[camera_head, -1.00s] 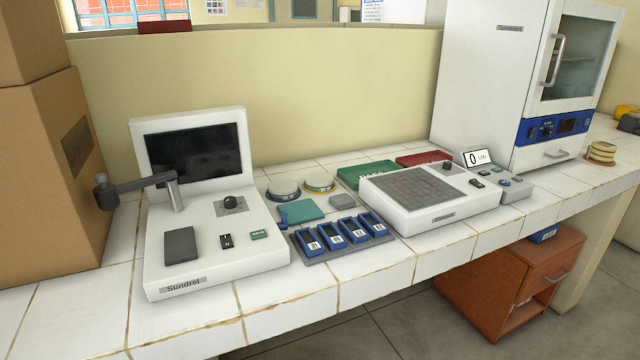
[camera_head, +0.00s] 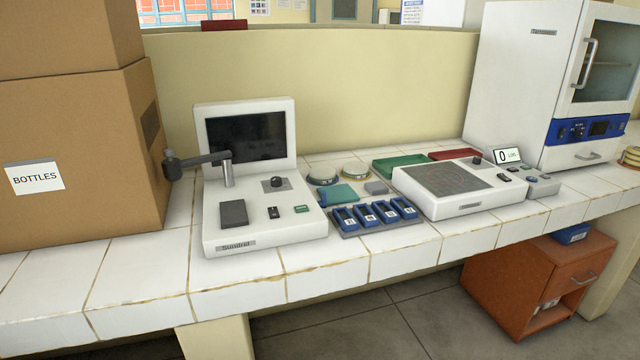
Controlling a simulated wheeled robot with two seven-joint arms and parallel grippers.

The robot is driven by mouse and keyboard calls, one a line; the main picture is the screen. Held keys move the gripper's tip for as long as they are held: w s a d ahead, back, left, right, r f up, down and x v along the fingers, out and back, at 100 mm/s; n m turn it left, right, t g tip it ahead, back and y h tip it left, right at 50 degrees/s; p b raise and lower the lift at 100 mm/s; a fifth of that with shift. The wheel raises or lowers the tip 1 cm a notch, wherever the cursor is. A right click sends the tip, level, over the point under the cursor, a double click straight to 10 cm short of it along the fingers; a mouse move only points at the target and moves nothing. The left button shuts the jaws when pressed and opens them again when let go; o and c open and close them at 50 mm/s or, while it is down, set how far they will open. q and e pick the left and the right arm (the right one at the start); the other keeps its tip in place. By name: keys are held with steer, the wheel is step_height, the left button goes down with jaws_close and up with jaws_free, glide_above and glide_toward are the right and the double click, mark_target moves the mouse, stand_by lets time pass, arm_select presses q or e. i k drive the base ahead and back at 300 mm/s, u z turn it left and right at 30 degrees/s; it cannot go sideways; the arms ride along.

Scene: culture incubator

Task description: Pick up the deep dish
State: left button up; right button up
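Two round lidded dishes stand side by side on the white tiled counter, behind a teal pad. The left dish (camera_head: 322,176) has a grey-white top and a darker rim. The right dish (camera_head: 355,171) has a similar top and a yellowish rim. A stack of round yellowish dishes (camera_head: 630,158) is partly cut off at the right edge. I cannot tell from here which of these is the deep dish. Neither of my grippers is in view.
A white Sundrel device (camera_head: 264,232) with a screen stands left of the dishes. Blue holders (camera_head: 385,213), a flat-topped white device (camera_head: 482,205), green (camera_head: 398,167) and red (camera_head: 455,154) trays, an incubator (camera_head: 520,85) and cardboard boxes (camera_head: 75,215) share the counter. The front left counter is clear.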

mark_target(353, 177)
steer(key=u, duration=0.4)
steer(key=k, duration=0.85)
steer(key=z, duration=0.85)
steer(key=i, duration=1.75)
steer(key=u, duration=0.55)
